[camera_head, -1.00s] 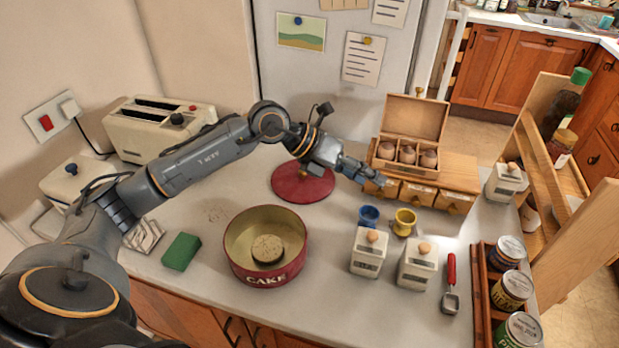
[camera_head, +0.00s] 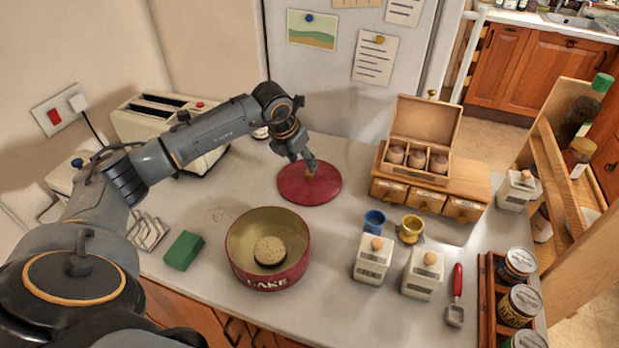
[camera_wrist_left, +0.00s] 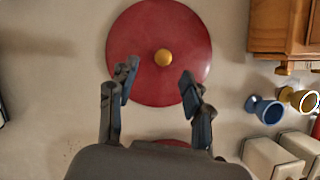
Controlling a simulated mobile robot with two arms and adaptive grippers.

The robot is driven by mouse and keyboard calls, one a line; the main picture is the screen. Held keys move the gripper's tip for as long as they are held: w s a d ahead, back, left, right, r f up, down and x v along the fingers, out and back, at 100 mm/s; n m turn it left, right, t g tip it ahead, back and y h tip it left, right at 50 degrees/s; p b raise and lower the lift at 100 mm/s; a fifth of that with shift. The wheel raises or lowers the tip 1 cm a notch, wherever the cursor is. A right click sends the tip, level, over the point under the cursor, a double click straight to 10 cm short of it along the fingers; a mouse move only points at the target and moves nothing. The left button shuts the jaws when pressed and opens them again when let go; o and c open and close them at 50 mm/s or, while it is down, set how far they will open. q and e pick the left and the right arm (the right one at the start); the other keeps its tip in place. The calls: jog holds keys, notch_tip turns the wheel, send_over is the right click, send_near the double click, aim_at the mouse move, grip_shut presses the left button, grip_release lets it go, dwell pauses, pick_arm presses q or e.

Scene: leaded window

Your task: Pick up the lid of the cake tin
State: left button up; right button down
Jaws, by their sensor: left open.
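The round red lid (camera_head: 318,190) of the cake tin lies flat on the worktop behind the tin. In the left wrist view the lid (camera_wrist_left: 130,70) shows its gold knob (camera_wrist_left: 163,57) at the centre. The red cake tin (camera_head: 268,248) stands open in front, with a round cake (camera_head: 270,251) inside. My left gripper (camera_head: 311,170) is over the lid, pointing down. In the left wrist view its open fingers (camera_wrist_left: 157,85) are spread to either side below the knob, with nothing between them. I cannot tell the exact height above the lid. My right gripper is not in view.
A wooden box with drawers (camera_head: 425,198) stands right of the lid. A blue cup (camera_head: 374,222), a yellow cup (camera_head: 411,229) and white canisters (camera_head: 373,259) stand right of the tin. A green sponge (camera_head: 183,250) lies left. A toaster (camera_head: 165,120) stands behind.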

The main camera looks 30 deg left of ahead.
aim_at(308, 173)
pick_arm(q)
jog(key=shift+w+d+f+p, duration=0.1)
jog(key=shift+f+p, duration=0.2)
jog(key=shift+p, duration=0.05)
jog(key=p+x, duration=0.1)
jog(key=x, duration=0.2)
jog(key=shift+w+d+f+p, duration=0.15)
jog(key=shift+w+f+p, duration=0.05)
jog(key=shift+f+p, duration=0.1)
jog(key=shift+w+f, duration=0.2)
jog(key=shift+f, duration=0.2)
grip_shut()
